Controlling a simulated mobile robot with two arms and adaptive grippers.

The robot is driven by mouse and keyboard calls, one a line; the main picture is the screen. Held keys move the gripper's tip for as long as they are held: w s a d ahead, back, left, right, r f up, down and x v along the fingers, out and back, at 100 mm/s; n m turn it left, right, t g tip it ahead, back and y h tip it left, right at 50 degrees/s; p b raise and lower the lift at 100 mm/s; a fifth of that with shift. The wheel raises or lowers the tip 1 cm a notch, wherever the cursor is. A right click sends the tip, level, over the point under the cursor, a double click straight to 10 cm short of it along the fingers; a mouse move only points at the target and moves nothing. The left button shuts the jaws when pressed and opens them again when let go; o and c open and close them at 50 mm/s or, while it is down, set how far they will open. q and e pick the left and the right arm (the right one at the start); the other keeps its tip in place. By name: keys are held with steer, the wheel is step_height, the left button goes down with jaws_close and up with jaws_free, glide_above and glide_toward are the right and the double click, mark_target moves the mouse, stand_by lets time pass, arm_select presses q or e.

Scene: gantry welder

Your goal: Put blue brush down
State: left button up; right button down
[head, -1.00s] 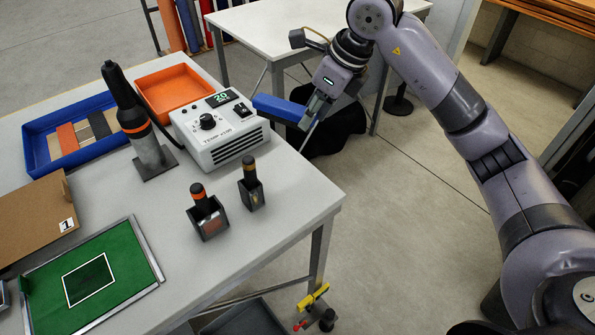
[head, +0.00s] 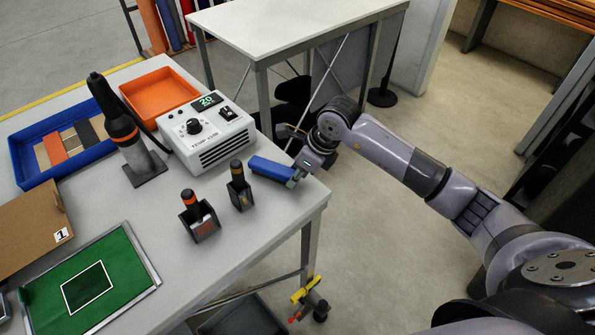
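The blue brush (head: 269,169) is at the right edge of the white workbench (head: 262,231), low over or on its top, to the right of the temperature unit. My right gripper (head: 294,178) is at the brush's right end and appears shut on it. I cannot tell whether the brush touches the bench top. The brush's bristles are not visible. My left gripper is not in view.
The white temperature unit (head: 207,135) and two small tool holders (head: 201,222) (head: 240,190) stand close to the brush. An orange tray (head: 160,92), a blue tray (head: 24,161) and a green mat (head: 120,280) lie further left. A second white table (head: 290,25) stands behind.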

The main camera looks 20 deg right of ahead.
steer(key=shift+f, duration=0.1)
steer(key=c, duration=1.7)
jaws_free()
steer(key=shift+f, duration=0.1)
steer(key=o, duration=0.5)
steer(key=b+v, duration=0.2)
steer(key=v, duration=1)
steer(key=shift+a, duration=0.1)
